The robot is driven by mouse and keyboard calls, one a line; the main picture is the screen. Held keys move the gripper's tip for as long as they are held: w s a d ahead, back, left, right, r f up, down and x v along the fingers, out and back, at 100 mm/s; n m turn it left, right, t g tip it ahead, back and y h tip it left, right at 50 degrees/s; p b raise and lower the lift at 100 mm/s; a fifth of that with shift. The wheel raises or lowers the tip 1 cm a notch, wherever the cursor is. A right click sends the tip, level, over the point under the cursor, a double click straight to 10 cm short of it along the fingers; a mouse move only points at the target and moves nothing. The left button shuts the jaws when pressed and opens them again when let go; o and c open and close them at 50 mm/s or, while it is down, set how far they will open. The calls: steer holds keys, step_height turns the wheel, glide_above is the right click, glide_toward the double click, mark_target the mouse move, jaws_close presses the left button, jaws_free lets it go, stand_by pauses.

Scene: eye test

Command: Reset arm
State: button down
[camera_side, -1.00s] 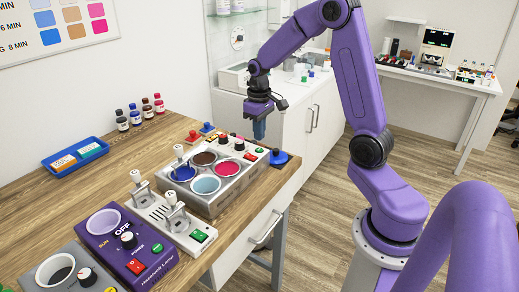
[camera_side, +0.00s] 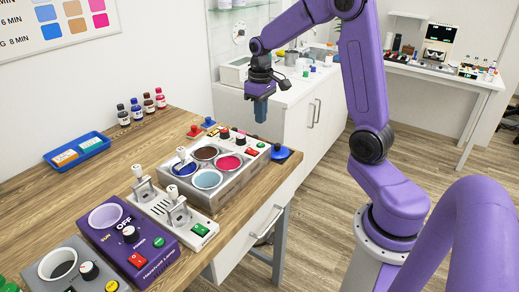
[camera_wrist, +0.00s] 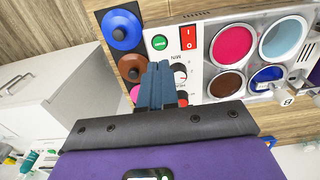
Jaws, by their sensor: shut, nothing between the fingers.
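My gripper (camera_side: 261,112) hangs at the end of the purple arm with its blue-grey fingers pointing down. It is shut and empty, in the air above the far end of the wooden table. The station's switches and dial lie around the fingertips in that view; part of the dial is hidden. The fingers hold nothing.
A blue round-based knob (camera_side: 280,153) stands at the table corner, with small red (camera_side: 195,131) and blue (camera_side: 208,122) knobs behind the station. A lever unit (camera_side: 170,207), a purple lamp box (camera_side: 130,240), a blue tray (camera_side: 97,146) and several bottles (camera_side: 137,110) occupy the table.

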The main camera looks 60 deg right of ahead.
steer(key=s+a+r+n, duration=0.1)
steer(key=s+a+n, duration=0.2)
steer(key=s+a, duration=0.4)
steer(key=s+a+n, duration=0.3)
steer(key=s+a, duration=0.1)
steer(key=a, duration=0.5)
steer(key=s+a+n, duration=0.3)
steer(key=s+n, duration=0.3)
steer(key=s, duration=1)
steer(key=shift+a+f+n, duration=0.15)
steer(key=shift+f+n, duration=0.15)
steer(key=shift+w, duration=0.1)
stand_by(4.4)
